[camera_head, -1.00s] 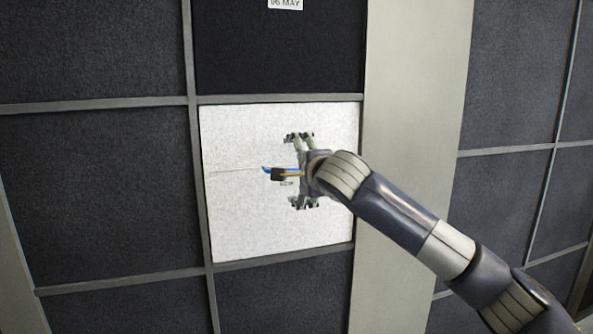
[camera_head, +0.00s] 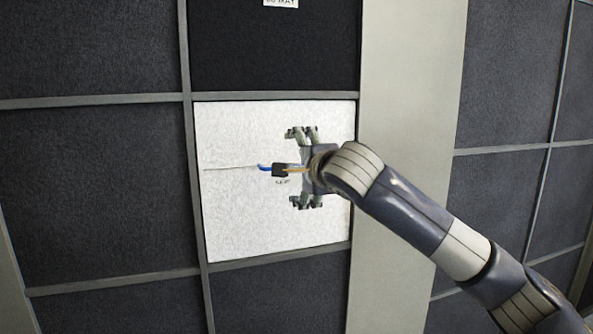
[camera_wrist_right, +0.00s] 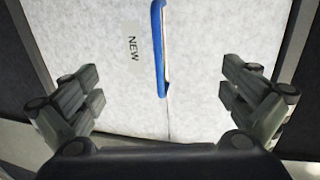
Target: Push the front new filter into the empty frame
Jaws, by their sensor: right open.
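The white new filter (camera_head: 240,215) fills a frame opening (camera_head: 200,180) in the dark wall in the head view. In the right wrist view the filter (camera_wrist_right: 210,40) carries a "NEW" label (camera_wrist_right: 132,48) and a blue handle or strip (camera_wrist_right: 158,50). My right gripper (camera_head: 300,168) is open in front of the filter, its fingers spread wide; it also shows in the right wrist view (camera_wrist_right: 165,95). Its fingers hold nothing. Whether the fingertips touch the filter I cannot tell. My left gripper is not in view.
Dark filter panels (camera_head: 95,190) in grey frames surround the white one. A black panel (camera_head: 275,50) with a date label (camera_head: 281,3) sits above it. A pale vertical post (camera_head: 405,150) stands to the right, with more dark panels (camera_head: 500,210) beyond.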

